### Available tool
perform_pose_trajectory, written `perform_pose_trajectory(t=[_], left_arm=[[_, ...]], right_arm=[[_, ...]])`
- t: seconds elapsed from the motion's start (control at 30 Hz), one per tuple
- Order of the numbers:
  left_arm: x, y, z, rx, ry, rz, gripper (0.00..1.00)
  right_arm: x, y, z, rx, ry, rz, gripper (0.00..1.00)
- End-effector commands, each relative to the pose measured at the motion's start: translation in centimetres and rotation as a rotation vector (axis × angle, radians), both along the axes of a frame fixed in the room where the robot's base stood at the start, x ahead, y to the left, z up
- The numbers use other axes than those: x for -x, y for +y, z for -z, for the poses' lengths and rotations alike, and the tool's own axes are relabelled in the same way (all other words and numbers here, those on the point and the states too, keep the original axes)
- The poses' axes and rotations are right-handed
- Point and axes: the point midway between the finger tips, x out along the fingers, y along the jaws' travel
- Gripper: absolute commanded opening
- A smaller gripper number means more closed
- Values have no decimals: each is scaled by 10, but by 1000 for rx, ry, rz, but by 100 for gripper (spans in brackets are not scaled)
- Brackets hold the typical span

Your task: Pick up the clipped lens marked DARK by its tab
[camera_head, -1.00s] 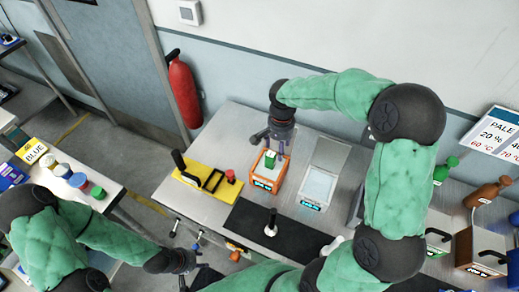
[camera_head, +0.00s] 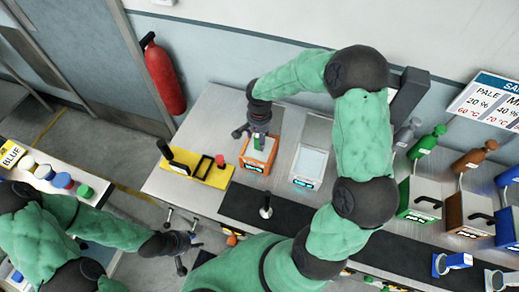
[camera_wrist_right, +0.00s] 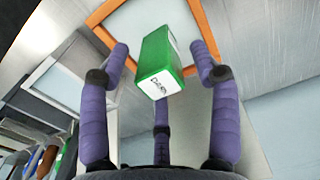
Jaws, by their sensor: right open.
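A green block (camera_wrist_right: 163,58) has a white end label with small dark lettering, which seems to read DARK. It sits upright on the orange-framed device (camera_head: 258,165) and shows partly in the head view (camera_head: 262,143). I cannot make out a separate tab or clip. My right gripper (camera_head: 256,131) is open above the block. In the right wrist view its purple fingers (camera_wrist_right: 163,75) spread around the block, with gaps on both sides and no visible contact. My left gripper (camera_head: 191,250) is at the lower left, away from the block, with its fingers spread and nothing in them.
A yellow tray (camera_head: 215,178) with a black handle lies left of the orange device. A white-topped device (camera_head: 309,165) stands close on its right. A black mat (camera_head: 290,215) lies in front. Coloured boxes (camera_head: 418,200) and bottles stand farther right.

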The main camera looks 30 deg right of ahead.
Motion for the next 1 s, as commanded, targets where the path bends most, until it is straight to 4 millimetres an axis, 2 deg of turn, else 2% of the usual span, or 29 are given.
perform_pose_trajectory(t=[0.13,0.4,0.6,0.63,1.0], left_arm=[[0,0,1,0,0,0,40],[0,0,1,0,0,0,40],[0,0,1,0,0,0,40],[0,0,1,0,0,0,40],[0,0,1,0,0,0,40]], right_arm=[[0,-1,13,0,0,2,63],[0,-1,15,0,-1,2,63],[0,-1,15,0,-1,2,6],[0,-1,15,0,-1,2,0],[-1,-1,13,0,-1,2,0]])
